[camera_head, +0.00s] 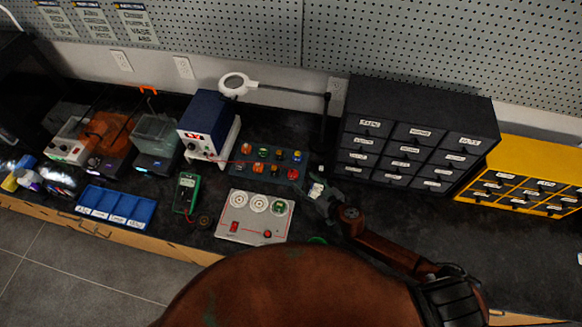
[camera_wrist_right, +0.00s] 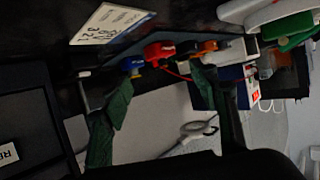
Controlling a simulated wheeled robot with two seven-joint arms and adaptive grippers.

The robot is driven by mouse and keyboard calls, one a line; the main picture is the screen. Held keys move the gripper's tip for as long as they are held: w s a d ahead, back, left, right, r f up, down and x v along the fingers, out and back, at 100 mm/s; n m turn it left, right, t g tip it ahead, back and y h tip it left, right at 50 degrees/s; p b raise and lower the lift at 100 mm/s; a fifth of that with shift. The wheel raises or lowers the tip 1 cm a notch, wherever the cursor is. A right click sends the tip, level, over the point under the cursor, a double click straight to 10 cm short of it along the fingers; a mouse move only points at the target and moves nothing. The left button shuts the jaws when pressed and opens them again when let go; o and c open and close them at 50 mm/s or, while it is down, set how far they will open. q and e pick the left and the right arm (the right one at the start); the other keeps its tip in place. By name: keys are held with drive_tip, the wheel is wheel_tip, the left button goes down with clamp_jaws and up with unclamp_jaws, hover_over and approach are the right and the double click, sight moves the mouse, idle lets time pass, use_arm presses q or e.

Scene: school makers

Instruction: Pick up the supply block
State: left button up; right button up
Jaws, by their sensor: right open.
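My right gripper (camera_head: 318,192) is over the bench, just right of a dark tray (camera_head: 240,171) of small coloured blocks. In the right wrist view its two dark green fingers (camera_wrist_right: 158,105) are spread apart, with nothing clearly held between them. The blocks include a blue one (camera_wrist_right: 132,65) and a red one (camera_wrist_right: 159,50), which lie beyond the fingers. I cannot tell which block is the supply block. A small whitish patch (camera_head: 316,190) shows at the gripper in the head view; I cannot tell what it is. My left gripper is not in view.
A white panel with dials (camera_head: 256,215) lies left of the gripper. A black drawer cabinet (camera_head: 425,105) stands close behind to the right, with a yellow one (camera_head: 545,150) beyond. A magnifier lamp (camera_head: 236,84), blue power unit (camera_head: 207,118) and green meter (camera_head: 187,190) stand left.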

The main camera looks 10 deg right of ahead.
sight(292, 172)
drive_tip(key=x, duration=0.7)
drive_tip(key=shift+a+f+b, duration=0.1)
drive_tip(key=shift+f+b, duration=0.05)
drive_tip(key=shift+b, duration=0.2)
drive_tip(key=shift+a, duration=0.1)
drive_tip(key=c, duration=1.1)
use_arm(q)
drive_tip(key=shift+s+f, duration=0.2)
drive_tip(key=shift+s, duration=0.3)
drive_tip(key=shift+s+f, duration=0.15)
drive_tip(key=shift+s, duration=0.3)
use_arm(e)
drive_tip(key=shift+c, duration=0.4)
